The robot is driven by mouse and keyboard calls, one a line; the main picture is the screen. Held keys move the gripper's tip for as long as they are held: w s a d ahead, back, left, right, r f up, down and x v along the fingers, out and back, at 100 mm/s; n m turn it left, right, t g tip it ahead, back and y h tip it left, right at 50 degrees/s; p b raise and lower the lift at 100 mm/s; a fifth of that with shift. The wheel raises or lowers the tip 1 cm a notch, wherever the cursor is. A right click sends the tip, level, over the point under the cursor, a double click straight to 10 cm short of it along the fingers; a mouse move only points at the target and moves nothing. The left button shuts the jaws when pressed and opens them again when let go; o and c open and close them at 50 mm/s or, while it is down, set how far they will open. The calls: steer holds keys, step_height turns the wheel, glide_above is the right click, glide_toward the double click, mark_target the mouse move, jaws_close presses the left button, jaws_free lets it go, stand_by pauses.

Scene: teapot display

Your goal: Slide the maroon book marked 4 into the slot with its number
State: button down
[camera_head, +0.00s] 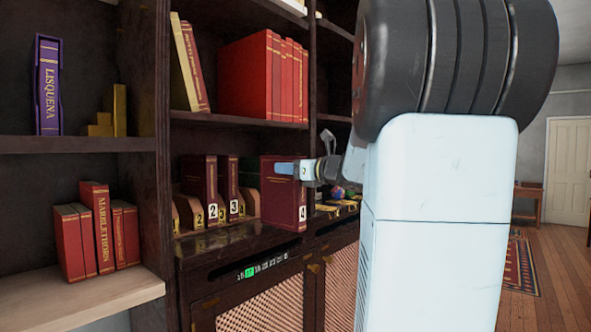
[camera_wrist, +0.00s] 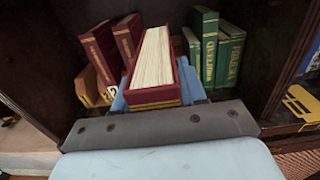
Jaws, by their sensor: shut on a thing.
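My gripper (camera_head: 286,169) is shut on the maroon book marked 4 (camera_head: 284,207), holding it upright in front of the shelf. In the wrist view the same book (camera_wrist: 156,62) sits between my blue fingers (camera_wrist: 155,92), its pale page edges showing. The wooden slot rack (camera_head: 190,213) is on the shelf, left of the held book. Maroon books marked 2 (camera_head: 203,180) and 3 (camera_head: 229,178) stand in it. The held book hides part of the rack, and I cannot make out a slot label with 4.
Green books (camera_wrist: 212,48) stand just right of the held book in the wrist view. A dark upright panel (camera_head: 150,130) divides the shelves. Small colourful items lie behind my gripper.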

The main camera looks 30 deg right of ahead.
steer(key=shift+x, duration=2.65)
steer(key=shift+w+a+r, duration=0.1)
steer(key=shift+w+r, duration=0.05)
steer(key=shift+w, duration=0.45)
stand_by(2.8)
steer(key=shift+s, duration=0.35)
stand_by(1.6)
